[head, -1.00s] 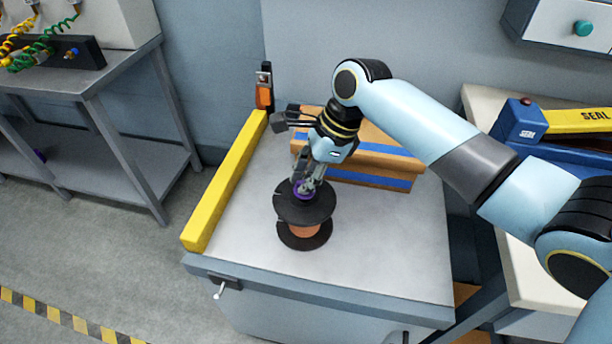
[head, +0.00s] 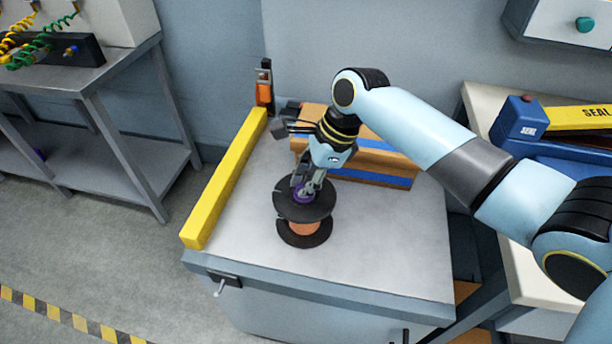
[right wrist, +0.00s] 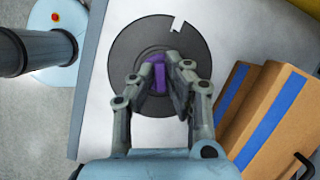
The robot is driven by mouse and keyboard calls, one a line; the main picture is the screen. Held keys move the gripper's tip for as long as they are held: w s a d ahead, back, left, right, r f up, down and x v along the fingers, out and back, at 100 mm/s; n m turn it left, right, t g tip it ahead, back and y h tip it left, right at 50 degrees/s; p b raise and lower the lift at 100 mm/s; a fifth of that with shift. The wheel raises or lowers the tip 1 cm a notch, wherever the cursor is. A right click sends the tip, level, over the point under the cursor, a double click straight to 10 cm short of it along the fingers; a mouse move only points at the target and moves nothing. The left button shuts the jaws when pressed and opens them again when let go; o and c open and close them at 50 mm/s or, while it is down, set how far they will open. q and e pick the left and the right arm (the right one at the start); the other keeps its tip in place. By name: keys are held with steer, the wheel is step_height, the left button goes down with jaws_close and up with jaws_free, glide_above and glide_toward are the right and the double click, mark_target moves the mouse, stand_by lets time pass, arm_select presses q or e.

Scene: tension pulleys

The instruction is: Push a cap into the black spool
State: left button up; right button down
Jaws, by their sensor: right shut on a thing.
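The black spool (head: 303,238) stands upright on the grey table, with two black flanges and an orange-brown core between them. In the right wrist view its round top flange (right wrist: 126,72) has a small notch at the rim. A purple cap (head: 302,196) is at the middle of the top flange; it also shows in the right wrist view (right wrist: 159,74). My right gripper (head: 308,189) points down over the spool and is shut on the cap. Its fingers (right wrist: 158,78) cover the cap's sides and the spool's hole, so I cannot tell how deep the cap sits. My left gripper is not in view.
Cardboard boxes with blue stripes (head: 384,178) lie behind the spool. A yellow bar (head: 224,180) runs along the table's left edge. An orange and black tool (head: 264,88) stands at the back left corner. The table's front right (head: 400,260) is clear.

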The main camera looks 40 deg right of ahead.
steer(key=shift+f, duration=0.1)
steer(key=c, duration=1.3)
jaws_free()
steer(key=shift+o, duration=0.2)
steer(key=v, duration=1.2)
